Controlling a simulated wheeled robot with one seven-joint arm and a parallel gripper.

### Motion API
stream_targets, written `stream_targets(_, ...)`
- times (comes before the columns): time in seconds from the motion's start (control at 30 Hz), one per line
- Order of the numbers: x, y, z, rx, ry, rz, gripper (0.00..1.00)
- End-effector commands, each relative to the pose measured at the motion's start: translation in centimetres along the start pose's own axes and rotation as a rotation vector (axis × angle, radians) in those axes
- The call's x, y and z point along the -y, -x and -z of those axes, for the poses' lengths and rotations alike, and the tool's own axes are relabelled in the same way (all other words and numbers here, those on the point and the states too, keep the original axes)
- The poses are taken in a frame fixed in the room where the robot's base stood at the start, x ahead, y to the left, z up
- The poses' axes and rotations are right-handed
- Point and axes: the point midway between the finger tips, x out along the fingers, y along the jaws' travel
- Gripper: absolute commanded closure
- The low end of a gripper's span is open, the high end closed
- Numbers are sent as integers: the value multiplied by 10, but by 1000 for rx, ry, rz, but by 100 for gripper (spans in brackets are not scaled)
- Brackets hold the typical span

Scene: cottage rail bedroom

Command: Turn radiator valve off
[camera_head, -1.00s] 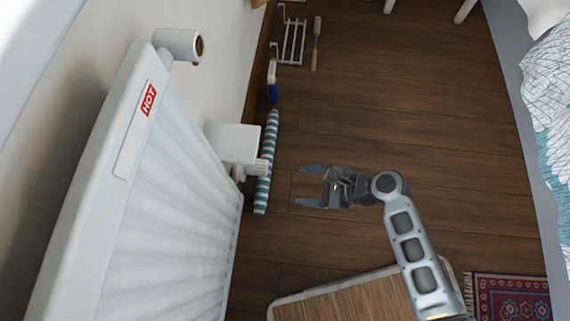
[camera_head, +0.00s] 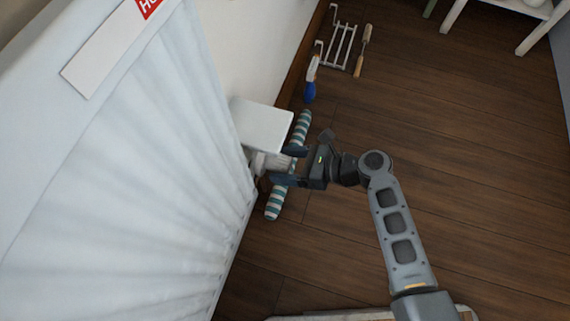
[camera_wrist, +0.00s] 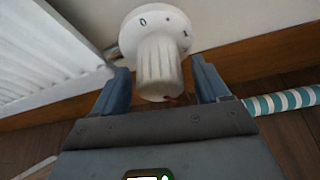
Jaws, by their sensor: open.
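The radiator valve (camera_head: 270,162) is a white ribbed knob low at the radiator's right end, partly hidden by my gripper in the head view. In the wrist view the valve knob (camera_wrist: 158,66) points toward me, with a round dial behind it marked "0" and other marks. My gripper (camera_head: 287,166) is open, with one finger on each side of the knob. In the wrist view the fingers of my gripper (camera_wrist: 162,85) stand left and right of the knob's front end, with small gaps showing. The white radiator (camera_head: 150,150) fills the left of the head view.
A white box-like ledge (camera_head: 262,125) sits just above the valve. A striped teal and white roll (camera_head: 274,205) lies on the floor under my gripper. A blue-ended tool (camera_head: 310,90), a white rack (camera_head: 340,45) and a brush (camera_head: 362,52) lie farther back. The wooden floor at right is clear.

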Motion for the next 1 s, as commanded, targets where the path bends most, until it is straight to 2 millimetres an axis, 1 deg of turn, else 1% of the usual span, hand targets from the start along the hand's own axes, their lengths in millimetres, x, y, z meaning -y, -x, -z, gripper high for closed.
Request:
stream_targets(0.1, 0, -5, 0, 0, 0, 0, 26)
stream_targets(0.33, 0, -5, 0, 0, 0, 0, 26)
stream_targets(0.87, 0, -5, 0, 0, 1, 1, 76)
stream_targets(1.0, 0, -4, 0, 0, 5, 2, 77)
